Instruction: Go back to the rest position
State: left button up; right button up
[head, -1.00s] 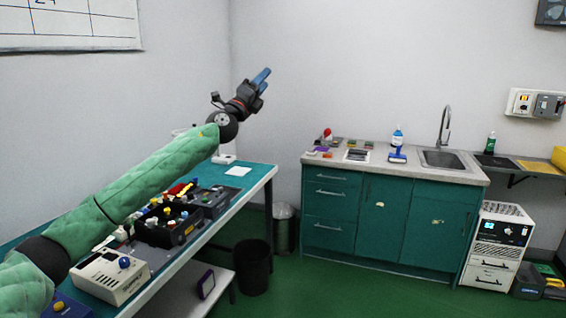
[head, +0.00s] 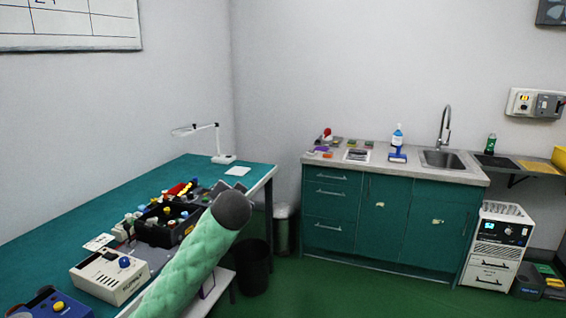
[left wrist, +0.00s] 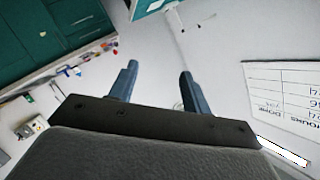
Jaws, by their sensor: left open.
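My left arm, in a green quilted sleeve, comes up from the bottom of the head view in front of the workbench (head: 90,226). Its dark end joint covers part of the bench's right side. Behind the fingers is plain wall. My right gripper is in neither view.
The bench holds a black bin (head: 152,222), a white box with a blue knob (head: 108,275) and a white lamp (head: 218,143). A green cabinet with a sink (head: 443,159) stands at the back. A dark waste bin (head: 253,267) and a white unit (head: 500,243) stand on the floor.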

pick_arm(q)
jog(key=s+a+f+n+g+h, duration=0.15)
jog(key=s+f+g, duration=0.25)
jog(key=s+f, duration=1.2)
jog(key=s+a+f+n+g+h, duration=0.15)
jog(key=s+f+g, duration=0.25)
jog(key=s+f, duration=1.3)
jog(key=s+d+f+n+g, duration=0.1)
jog(key=s+f+g, duration=0.4)
jog(key=s+f, duration=1.4)
jog(key=shift+s+f+h, duration=0.3)
jog(key=shift+s, duration=0.05)
jog(key=shift+d, duration=0.15)
